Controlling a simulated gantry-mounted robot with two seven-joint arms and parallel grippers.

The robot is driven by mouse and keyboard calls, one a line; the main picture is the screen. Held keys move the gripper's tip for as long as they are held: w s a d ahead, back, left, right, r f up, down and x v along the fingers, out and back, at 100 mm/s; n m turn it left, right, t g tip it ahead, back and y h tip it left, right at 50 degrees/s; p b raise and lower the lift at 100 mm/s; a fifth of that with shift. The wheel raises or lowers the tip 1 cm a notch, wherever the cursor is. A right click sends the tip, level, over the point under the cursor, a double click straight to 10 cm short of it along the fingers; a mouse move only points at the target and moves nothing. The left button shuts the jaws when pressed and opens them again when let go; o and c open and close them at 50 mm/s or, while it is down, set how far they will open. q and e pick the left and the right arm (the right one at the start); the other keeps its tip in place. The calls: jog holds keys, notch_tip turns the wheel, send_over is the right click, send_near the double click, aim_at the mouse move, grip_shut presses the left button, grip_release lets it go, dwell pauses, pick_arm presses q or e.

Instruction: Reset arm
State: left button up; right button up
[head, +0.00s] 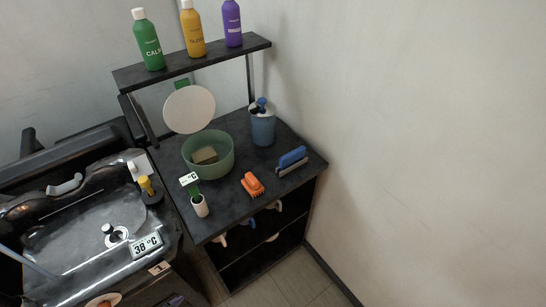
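Neither of my grippers shows in the head view, and I cannot see what, if anything, they hold. The task names no object. A dark shelf unit (262,188) stands in the middle of the view. On its top are a green bowl (222,165) with a tan block (205,156) inside, an orange brush (252,184), a blue brush (292,160), a blue cup (263,130), and a small white holder (200,207) with a green-and-white thing in it. A round pale disc (189,109) stands behind the bowl.
A green bottle (148,45), a yellow bottle (193,35) and a purple bottle (232,25) stand on the raised shelf (190,65). At left is a dark basin (70,230) with a 38 °C display (146,244). A bare wall bounds the right; some floor (300,285) is clear.

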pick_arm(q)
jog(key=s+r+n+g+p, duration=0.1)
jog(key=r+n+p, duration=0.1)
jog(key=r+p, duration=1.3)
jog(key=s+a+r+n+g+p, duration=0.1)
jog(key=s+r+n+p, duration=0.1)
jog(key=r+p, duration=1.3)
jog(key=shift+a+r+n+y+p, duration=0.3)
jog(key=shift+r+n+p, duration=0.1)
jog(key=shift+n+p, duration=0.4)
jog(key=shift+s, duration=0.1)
